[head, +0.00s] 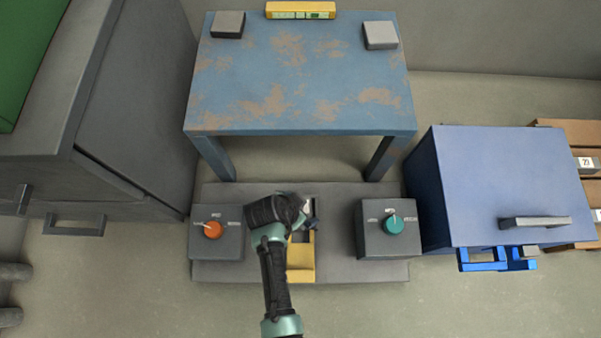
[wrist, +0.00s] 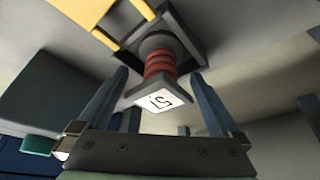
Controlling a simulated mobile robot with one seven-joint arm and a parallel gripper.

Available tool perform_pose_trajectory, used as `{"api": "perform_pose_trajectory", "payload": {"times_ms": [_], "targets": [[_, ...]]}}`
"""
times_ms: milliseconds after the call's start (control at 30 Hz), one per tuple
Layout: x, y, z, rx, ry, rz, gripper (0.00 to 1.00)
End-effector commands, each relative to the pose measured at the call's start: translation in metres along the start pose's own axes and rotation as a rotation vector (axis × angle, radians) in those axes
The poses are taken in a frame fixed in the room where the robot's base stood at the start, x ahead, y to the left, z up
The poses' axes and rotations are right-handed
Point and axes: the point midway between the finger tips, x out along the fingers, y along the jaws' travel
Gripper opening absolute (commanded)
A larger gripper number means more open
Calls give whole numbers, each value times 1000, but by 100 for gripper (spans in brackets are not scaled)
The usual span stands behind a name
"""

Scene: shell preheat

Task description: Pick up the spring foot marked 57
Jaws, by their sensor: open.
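The spring foot (wrist: 160,64) shows in the wrist view, with a dark round top, red coils and a square plate bearing a white label. The label's marking appears upside down and reads as 57. It sits in a dark square frame (wrist: 188,40). My gripper (wrist: 160,78) is open, with one finger on each side of the foot in the picture. I cannot tell whether the fingers touch it. In the head view my gripper (head: 309,222) is over the grey base slab between two control boxes, and my arm hides the foot there.
A yellow part (head: 301,262) lies just in front of my gripper. A box with an orange knob (head: 213,230) stands left, one with a teal knob (head: 392,225) right. A worn blue table (head: 300,85) stands behind. A blue cabinet (head: 505,185) is at right.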

Motion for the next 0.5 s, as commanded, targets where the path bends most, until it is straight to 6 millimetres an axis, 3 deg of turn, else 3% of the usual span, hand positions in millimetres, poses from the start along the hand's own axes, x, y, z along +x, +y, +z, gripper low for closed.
{"api": "perform_pose_trajectory", "payload": {"times_ms": [167,500], "targets": [[-1,0,-1,1,0,0,96],[-1,0,0,1,0,0,35]]}}
